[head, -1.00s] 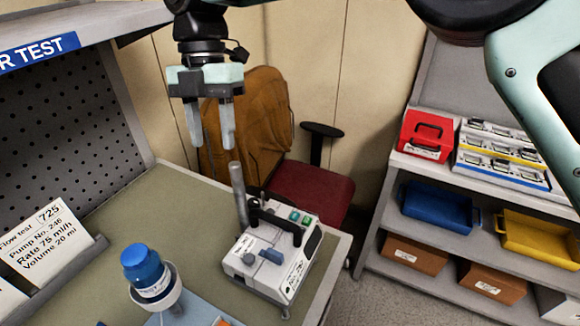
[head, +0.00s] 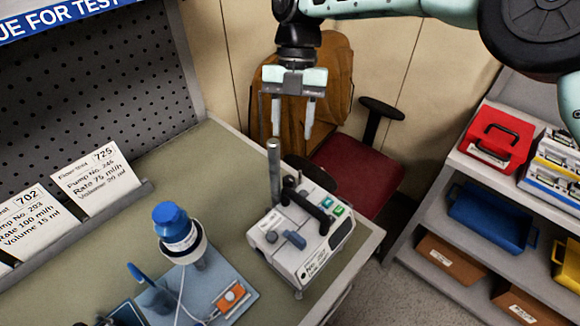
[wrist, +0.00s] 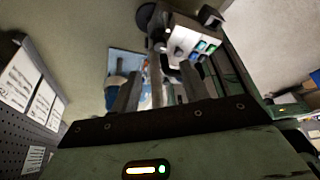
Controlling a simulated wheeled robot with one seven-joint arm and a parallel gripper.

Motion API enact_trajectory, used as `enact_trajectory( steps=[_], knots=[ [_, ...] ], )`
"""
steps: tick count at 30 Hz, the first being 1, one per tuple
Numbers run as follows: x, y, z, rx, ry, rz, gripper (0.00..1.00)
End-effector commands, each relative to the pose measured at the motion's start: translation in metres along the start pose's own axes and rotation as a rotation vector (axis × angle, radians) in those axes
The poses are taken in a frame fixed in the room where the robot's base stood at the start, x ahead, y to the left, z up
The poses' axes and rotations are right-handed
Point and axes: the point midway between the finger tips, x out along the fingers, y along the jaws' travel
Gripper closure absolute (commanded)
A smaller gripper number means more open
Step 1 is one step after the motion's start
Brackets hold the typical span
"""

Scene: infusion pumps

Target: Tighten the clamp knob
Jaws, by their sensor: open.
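The wrist view shows the pump (wrist: 188,42) beyond my fingers (wrist: 160,90).
A blue-capped bottle (head: 174,224) in a ring holder stands left of the pump over a blue base (head: 205,290). Cards (head: 96,180) lean on a ledge at the left. A chair (head: 355,165) stands behind the bench. Shelves with a red case (head: 497,137) and bins are right.

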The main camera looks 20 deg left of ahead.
Motion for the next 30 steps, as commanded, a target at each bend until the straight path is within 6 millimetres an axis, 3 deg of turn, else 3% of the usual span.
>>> enact_trajectory(
  steps=[9,15,28,29,30],
  knots=[
    [0.063,-0.001,-0.003,0.001,0.004,-0.004,0.55],
    [0.091,0.000,-0.002,0.000,0.002,-0.001,0.55],
    [0.104,0.000,0.000,0.001,0.000,-0.001,0.55],
    [0.104,0.000,0.000,0.001,0.000,-0.001,0.58],
    [0.104,0.000,0.000,0.001,0.000,-0.001,0.69]
  ],
)
